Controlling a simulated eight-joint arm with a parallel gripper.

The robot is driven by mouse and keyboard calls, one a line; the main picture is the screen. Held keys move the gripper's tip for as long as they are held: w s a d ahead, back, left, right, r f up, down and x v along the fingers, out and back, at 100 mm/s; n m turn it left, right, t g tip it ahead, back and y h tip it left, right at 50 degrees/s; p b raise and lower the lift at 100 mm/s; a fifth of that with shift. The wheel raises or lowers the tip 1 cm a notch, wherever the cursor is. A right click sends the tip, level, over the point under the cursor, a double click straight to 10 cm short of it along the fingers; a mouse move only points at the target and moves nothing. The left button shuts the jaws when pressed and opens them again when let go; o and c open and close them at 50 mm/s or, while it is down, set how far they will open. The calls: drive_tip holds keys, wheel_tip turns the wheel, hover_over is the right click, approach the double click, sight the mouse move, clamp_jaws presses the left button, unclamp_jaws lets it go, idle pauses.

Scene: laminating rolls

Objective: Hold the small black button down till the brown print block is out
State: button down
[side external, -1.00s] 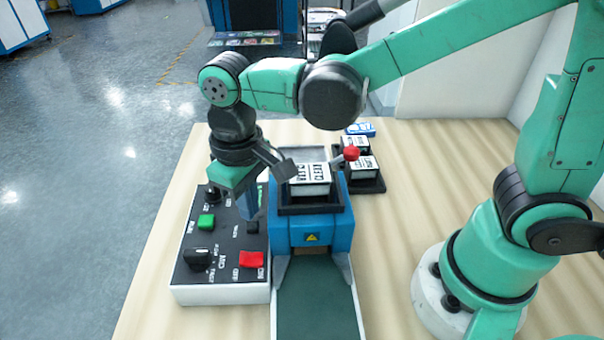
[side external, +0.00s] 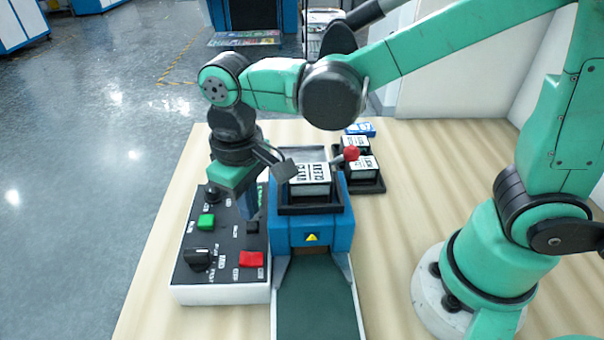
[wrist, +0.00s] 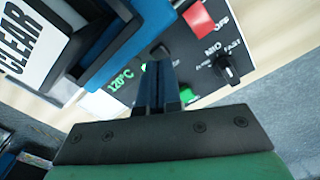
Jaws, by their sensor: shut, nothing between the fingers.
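The small black button (side external: 253,228) is on the dark top of the control box, right of the green button. My gripper (side external: 248,213) points down at that spot with its blue fingers together and empty. The fingertips are at or just above the button; I cannot tell whether they touch it or press it.
The control box (side external: 218,294) also carries a green button (side external: 206,221), a red switch (side external: 251,259) and a black selector knob (side external: 198,259). The blue machine (side external: 285,234) stands close on the right, with a CLEAR block on top. Its green belt (side external: 317,300) is empty.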

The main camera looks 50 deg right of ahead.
sight(252, 225)
drive_tip(key=shift+f, duration=1.3)
idle(0.7)
idle(4.1)
drive_tip(key=shift+r, duration=3.55)
drive_tip(key=d+t, duration=0.1)
drive_tip(key=d, duration=0.1)
drive_tip(key=d+m+t, duration=0.1)
drive_tip(key=d, duration=0.2)
drive_tip(key=d+t, duration=0.1)
drive_tip(key=d, duration=0.1)
drive_tip(key=shift+s+d+r+m+t+y, duration=0.1)
drive_tip(key=shift+d+r+m+t+y, duration=0.05)
drive_tip(key=shift+r+m+t+y, duration=0.2)
drive_tip(key=s+d+m+t, duration=0.1)
drive_tip(key=d+t, duration=0.2)
drive_tip(key=d, duration=0.3)
drive_tip(key=shift+s+d+f, duration=0.2)
drive_tip(key=shift+s+f, duration=0.05)
drive_tip(key=shift+f, duration=0.2)
